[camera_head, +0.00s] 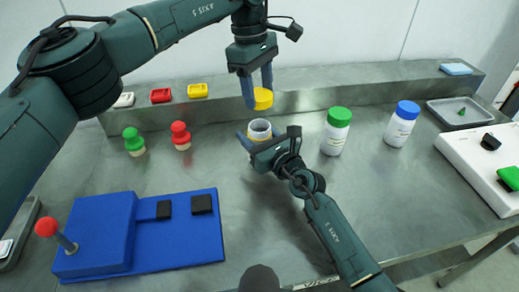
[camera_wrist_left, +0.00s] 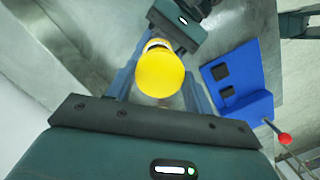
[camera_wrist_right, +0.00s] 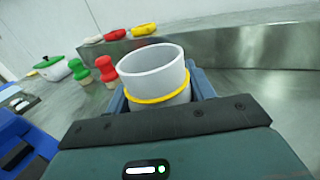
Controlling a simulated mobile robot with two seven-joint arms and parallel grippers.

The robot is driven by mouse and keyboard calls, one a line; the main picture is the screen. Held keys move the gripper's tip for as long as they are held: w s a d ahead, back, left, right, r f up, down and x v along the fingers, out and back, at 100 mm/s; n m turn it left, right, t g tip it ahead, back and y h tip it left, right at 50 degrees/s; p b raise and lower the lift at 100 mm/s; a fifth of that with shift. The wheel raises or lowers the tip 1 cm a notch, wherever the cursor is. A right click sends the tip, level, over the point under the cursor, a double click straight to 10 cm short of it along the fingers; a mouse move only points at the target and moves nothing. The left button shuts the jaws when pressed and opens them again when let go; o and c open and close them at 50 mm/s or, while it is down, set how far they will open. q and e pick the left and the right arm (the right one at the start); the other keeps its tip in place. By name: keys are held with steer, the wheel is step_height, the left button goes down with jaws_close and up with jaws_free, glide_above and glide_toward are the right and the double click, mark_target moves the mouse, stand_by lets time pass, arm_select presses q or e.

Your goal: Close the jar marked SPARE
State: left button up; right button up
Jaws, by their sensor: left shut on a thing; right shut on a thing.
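An open white jar (camera_head: 259,126) with a yellow ring below its rim stands upright near the middle of the table; in the right wrist view (camera_wrist_right: 155,82) its mouth is uncovered. No marking on it is readable. My right gripper (camera_head: 260,138) is shut around the jar's body. My left gripper (camera_head: 259,97) is shut on a yellow lid (camera_head: 263,100) and holds it above the jar, with a gap between them. In the left wrist view the lid (camera_wrist_left: 160,76) hides most of the jar.
A green-lidded jar (camera_head: 336,135) and a blue-lidded jar (camera_head: 400,127) stand to the right. Green (camera_head: 132,138) and red (camera_head: 180,132) knobbed pieces stand left. A blue device (camera_head: 130,240) with a red-knobbed lever is front left. A metal ledge (camera_head: 340,90) runs along the back.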

mark_target(259, 109)
steer(key=c, duration=0.5)
arm_select(q)
steer(key=shift+f, duration=2.5)
arm_select(e)
steer(key=shift+o, duration=0.2)
arm_select(q)
steer(key=shift+f, duration=0.15)
steer(key=shift+f, duration=0.75)
steer(key=shift+f, duration=0.55)
